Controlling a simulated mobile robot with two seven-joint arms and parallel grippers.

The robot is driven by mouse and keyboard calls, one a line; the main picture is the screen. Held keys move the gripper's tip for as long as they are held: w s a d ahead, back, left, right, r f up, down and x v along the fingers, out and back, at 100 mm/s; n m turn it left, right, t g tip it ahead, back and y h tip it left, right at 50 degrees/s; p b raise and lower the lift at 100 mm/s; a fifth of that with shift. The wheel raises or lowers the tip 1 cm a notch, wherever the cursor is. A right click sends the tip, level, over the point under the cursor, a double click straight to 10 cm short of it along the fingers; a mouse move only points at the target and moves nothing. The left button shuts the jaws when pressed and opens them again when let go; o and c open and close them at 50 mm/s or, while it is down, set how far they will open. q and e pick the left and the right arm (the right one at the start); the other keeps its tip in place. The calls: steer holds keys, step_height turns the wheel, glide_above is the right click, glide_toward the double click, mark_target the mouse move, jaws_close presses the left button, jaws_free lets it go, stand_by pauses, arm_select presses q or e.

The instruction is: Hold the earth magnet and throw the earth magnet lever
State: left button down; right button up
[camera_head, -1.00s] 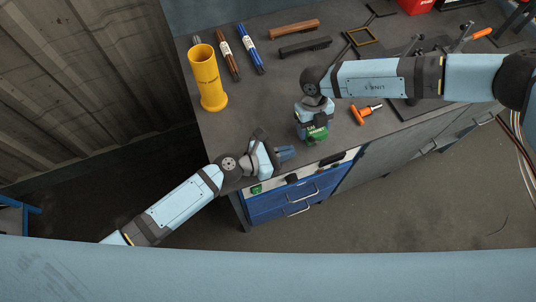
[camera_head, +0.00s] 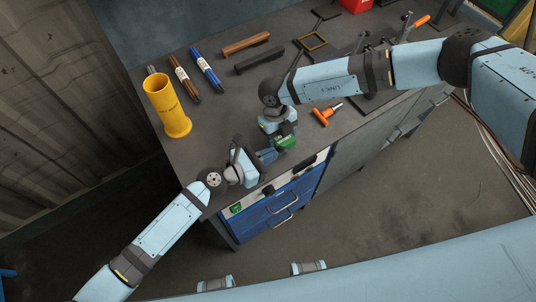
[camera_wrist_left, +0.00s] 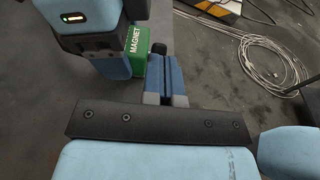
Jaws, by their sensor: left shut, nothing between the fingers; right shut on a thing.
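The earth magnet (camera_head: 287,143) is a green block held over the front part of the workbench. In the left wrist view its green side (camera_wrist_left: 137,48) reads "MAGNET". My right gripper (camera_head: 281,134) is shut on it from above. My left gripper (camera_head: 269,156) is just left of the magnet, its fingers pointing toward it. In the left wrist view the blue fingers of my left gripper (camera_wrist_left: 168,78) are shut together and empty, close beside the magnet. A small dark part (camera_wrist_left: 158,48) shows at the magnet's end behind the fingers; I cannot tell if it is the lever.
A yellow cylinder (camera_head: 168,106) stands at the bench's left. Brown and blue tubes (camera_head: 207,68) and two bars (camera_head: 246,43) lie at the back. An orange-handled tool (camera_head: 322,115) lies right of the magnet. Blue drawers (camera_head: 271,214) are below the bench's front edge.

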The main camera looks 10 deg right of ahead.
mark_target(285, 148)
arm_select(q)
steer(key=shift+d+r, duration=0.2)
steer(key=shift+r, duration=0.1)
steer(key=shift+w+d+r, duration=0.35)
steer(key=shift+d+r, duration=0.4)
steer(key=shift+w+d+r, duration=0.3)
steer(key=shift+d+r, duration=0.05)
steer(key=shift+d, duration=0.35)
steer(key=shift+w+d+r, duration=0.3)
steer(key=shift+d, duration=0.35)
steer(key=s+a+r, duration=0.4)
steer(key=a+r, duration=0.4)
steer(key=a, duration=0.1)
steer(key=shift+a+r, duration=0.2)
